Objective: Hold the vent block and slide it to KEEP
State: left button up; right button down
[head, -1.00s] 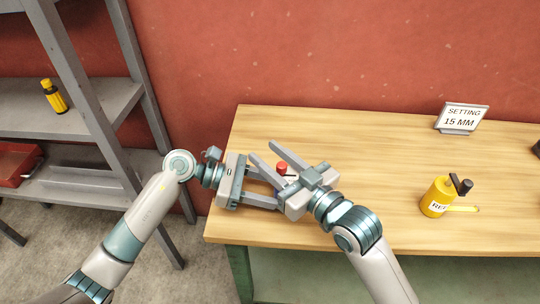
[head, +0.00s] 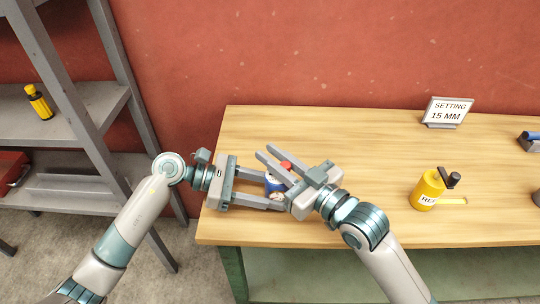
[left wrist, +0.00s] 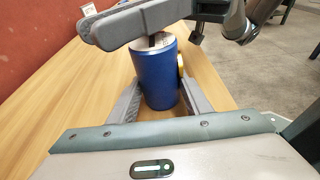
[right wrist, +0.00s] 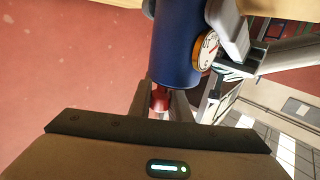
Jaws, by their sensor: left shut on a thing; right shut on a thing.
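A blue cylinder (head: 273,184) with a round dial on its side (right wrist: 206,50) and a red top piece (head: 285,166) stands on the table's left part. My left gripper (head: 277,191) is shut around the blue body, which shows between its fingers in the left wrist view (left wrist: 158,78). My right gripper (head: 264,151) reaches across the top, shut on the red piece, which shows between its fingers in the right wrist view (right wrist: 160,98). The right gripper hides much of the top. I cannot make out a KEEP mark or which part is the vent block.
A yellow canister (head: 427,190) with a black knob stands on the right of the wooden table (head: 350,140). A sign (head: 448,110) reads "SETTING 15 MM". Dark items sit at the right edge. A grey shelf (head: 60,120) stands at left. The table's middle is clear.

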jog(key=c, duration=1.6)
grip_release()
jog(key=shift+d, duration=0.15)
jog(key=v, duration=1.1)
jog(key=shift+s+d, duration=0.25)
jog(key=shift+s, duration=0.05)
pick_arm(q)
jog(key=o, duration=0.9)
jog(key=shift+c, duration=0.2)
jog(key=shift+a, duration=0.1)
jog(key=v, duration=1.2)
